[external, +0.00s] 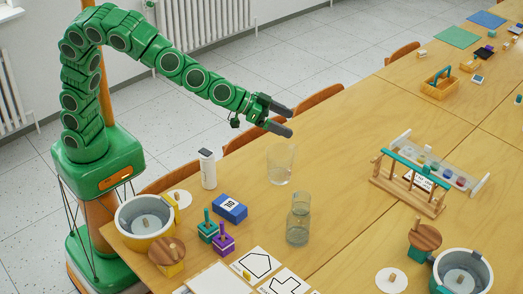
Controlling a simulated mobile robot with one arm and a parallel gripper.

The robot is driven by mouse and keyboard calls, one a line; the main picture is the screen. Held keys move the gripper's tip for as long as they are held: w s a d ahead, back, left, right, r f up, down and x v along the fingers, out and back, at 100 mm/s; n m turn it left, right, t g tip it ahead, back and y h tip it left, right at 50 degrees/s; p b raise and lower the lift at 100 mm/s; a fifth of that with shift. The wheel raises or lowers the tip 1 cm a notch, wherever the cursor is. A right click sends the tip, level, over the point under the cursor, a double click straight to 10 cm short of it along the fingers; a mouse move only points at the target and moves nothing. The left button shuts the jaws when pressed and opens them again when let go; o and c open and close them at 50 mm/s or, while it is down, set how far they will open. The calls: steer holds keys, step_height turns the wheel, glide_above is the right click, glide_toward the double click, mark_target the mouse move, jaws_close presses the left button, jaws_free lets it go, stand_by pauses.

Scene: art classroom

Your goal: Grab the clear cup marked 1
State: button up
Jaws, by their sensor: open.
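A clear cup (281,165) stands upright on the wooden table, near its far edge. No number can be made out on it from this view. My gripper (289,121) is open and empty, above the far edge of the table. In the picture it is just above the cup's rim and apart from it. A grey-green glass bottle (298,222) stands upright nearer the camera, below the cup in the picture.
A white cylinder (208,169) and a blue block marked 10 (230,208) stand left of the cup. Teal and purple pegged blocks (222,243) and a pot (144,222) are nearer my base. A wooden rack (410,183) is at right. Chairs (318,98) line the far edge.

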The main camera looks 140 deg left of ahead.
steer(key=a+n+y, duration=0.1)
steer(key=a+y, duration=0.1)
steer(key=a, duration=0.3)
glide_toward(304, 200)
steer(key=shift+g, duration=0.4)
steer(key=w, duration=0.1)
steer(key=w+a+r, duration=0.1)
steer(key=w, duration=0.3)
steer(key=shift+a+r, duration=0.2)
steer(key=shift+x, duration=2.55)
steer(key=shift+c, duration=0.3)
steer(key=shift+d, duration=0.1)
steer(key=c, duration=1)
